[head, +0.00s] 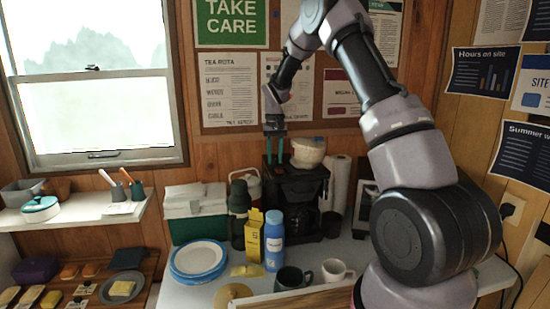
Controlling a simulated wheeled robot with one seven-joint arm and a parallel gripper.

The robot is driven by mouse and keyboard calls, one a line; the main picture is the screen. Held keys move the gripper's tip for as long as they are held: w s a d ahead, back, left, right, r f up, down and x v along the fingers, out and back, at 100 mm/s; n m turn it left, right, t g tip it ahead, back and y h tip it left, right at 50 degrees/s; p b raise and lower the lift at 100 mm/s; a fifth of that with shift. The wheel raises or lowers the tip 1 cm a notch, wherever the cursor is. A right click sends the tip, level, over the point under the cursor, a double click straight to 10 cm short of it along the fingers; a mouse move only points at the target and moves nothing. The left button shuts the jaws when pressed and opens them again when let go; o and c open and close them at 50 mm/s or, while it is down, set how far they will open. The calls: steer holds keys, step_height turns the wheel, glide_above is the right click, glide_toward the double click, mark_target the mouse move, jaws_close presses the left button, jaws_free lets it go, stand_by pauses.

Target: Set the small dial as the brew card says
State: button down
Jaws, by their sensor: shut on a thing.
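A black coffee machine (298,188) stands on the white worktop, with a pale, bowl-like piece (307,152) at its top. My gripper (275,163) points down at the left part of the machine's top, its two green fingers close together. It is shut on the small dial there, but the dial is too small and covered to make out, and its setting cannot be read. A yellow carton (254,236) with a dark mark stands in front of the machine. Several sheets hang on the board behind; I cannot tell which, if any, is the brew card.
A blue bottle (274,240), a dark green flask (239,214) and a green-and-white box (195,214) stand left of the machine. Plates (198,261) and two mugs (335,270) are in front. A paper roll (341,183) stands close on the right.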

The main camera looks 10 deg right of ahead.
steer(key=shift+n, duration=1.9)
steer(key=c, duration=0.6)
jaws_free()
steer(key=shift+r, duration=0.15)
step_height(320, 180, up, 11)
steer(key=shift+f, duration=0.2)
steer(key=shift+r, duration=0.1)
